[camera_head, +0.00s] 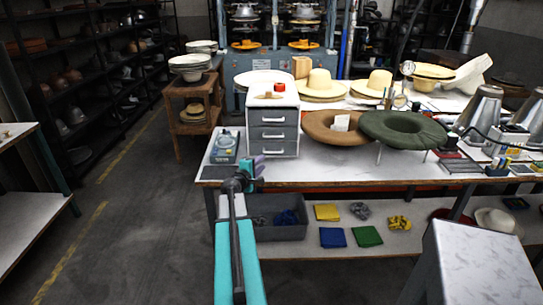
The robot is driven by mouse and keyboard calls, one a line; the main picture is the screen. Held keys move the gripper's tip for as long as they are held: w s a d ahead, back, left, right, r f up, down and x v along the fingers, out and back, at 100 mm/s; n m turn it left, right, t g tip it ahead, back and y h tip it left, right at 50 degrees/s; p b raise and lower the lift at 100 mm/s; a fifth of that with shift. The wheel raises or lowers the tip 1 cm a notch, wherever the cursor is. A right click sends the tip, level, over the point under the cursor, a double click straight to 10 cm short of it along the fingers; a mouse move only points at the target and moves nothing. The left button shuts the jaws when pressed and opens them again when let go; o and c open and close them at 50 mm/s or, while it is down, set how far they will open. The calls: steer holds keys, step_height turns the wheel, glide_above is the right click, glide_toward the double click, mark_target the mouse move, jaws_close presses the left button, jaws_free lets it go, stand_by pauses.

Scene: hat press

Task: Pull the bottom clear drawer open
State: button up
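A small white drawer cabinet (302,128) stands on the workbench, left of its middle. It has three stacked grey drawers with white handles. The bottom drawer (284,149) looks shut, flush with the ones above; its front looks dark grey, and I cannot tell whether it is clear. My gripper (258,163) is at the end of my teal and black arm, in front of the cabinet's lower left corner in the picture. It overlaps the bottom drawer's left edge. The fingers are small and partly hidden by the wrist, so their opening and any contact cannot be told.
A scale-like device (224,147) sits left of the cabinet. A brown hat brim (318,133) and a dark green one (403,129) lie to its right. A red item (280,87) is on top. A grey bin (270,232) sits on the lower shelf. The bench front (340,172) is clear.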

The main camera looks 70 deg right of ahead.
steer(key=shift+s+d+f+p, duration=0.1)
steer(key=shift+d+f+p, duration=0.45)
steer(key=shift+d, duration=1.6)
steer(key=shift+s+d+f+p, duration=0.1)
steer(key=shift+d+f+p, duration=0.4)
steer(key=shift+d, duration=1.7)
steer(key=shift+d+f+p, duration=0.25)
steer(key=shift+d+p, duration=0.5)
steer(key=shift+d, duration=1.4)
steer(key=shift+c, duration=0.4)
jaws_close()
steer(key=shift+a, duration=0.15)
steer(key=shift+s, duration=0.15)
